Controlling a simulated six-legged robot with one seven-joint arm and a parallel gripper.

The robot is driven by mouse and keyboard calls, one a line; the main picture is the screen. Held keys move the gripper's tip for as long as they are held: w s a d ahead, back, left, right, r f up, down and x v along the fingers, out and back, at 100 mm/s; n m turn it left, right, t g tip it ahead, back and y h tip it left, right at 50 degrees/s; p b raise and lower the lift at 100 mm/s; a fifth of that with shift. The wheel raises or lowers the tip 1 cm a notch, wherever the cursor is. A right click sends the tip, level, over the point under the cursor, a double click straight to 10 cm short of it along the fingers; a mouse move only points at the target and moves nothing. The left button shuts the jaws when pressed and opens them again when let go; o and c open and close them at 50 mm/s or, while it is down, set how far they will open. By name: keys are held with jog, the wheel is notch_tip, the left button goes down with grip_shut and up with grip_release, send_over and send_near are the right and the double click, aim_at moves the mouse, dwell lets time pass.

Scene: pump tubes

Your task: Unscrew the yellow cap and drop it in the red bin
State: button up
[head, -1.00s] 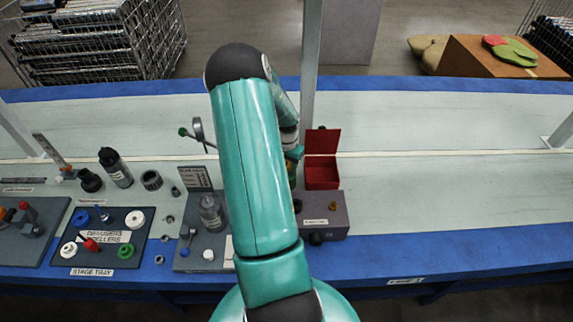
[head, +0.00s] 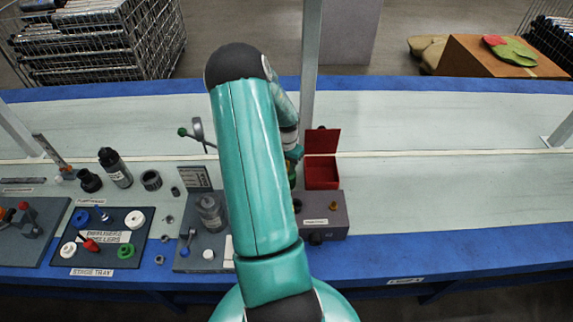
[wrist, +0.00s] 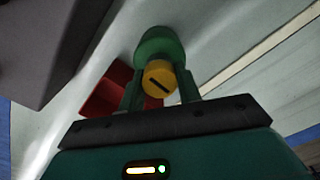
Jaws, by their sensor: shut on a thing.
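In the wrist view my gripper (wrist: 160,92) has its two fingers on either side of a yellow cap (wrist: 158,76) with a dark slot, and is shut on it. A rounded green piece (wrist: 160,46) sits right behind the cap; I cannot tell whether the two are joined. The red bin (head: 322,178) stands open in the head view, with its lid raised, just right of my arm. It also shows in the wrist view (wrist: 105,93), left of and beyond the gripper. In the head view my arm hides most of the gripper and the cap.
A grey box (head: 335,222) with an orange knob stands in front of the bin. A grey post (head: 310,60) rises behind it. The stage tray (head: 75,260), a bottle (head: 115,168) and several small parts lie left of my arm. The bench right of the bin is clear.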

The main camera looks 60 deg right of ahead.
jog(key=shift+n, duration=0.6)
jog(key=n, duration=0.3)
jog(key=shift+w+n, duration=0.1)
jog(key=shift+n, duration=0.2)
jog(key=shift+n, duration=1.7)
jog(key=n, duration=0.2)
jog(key=shift+n, duration=0.7)
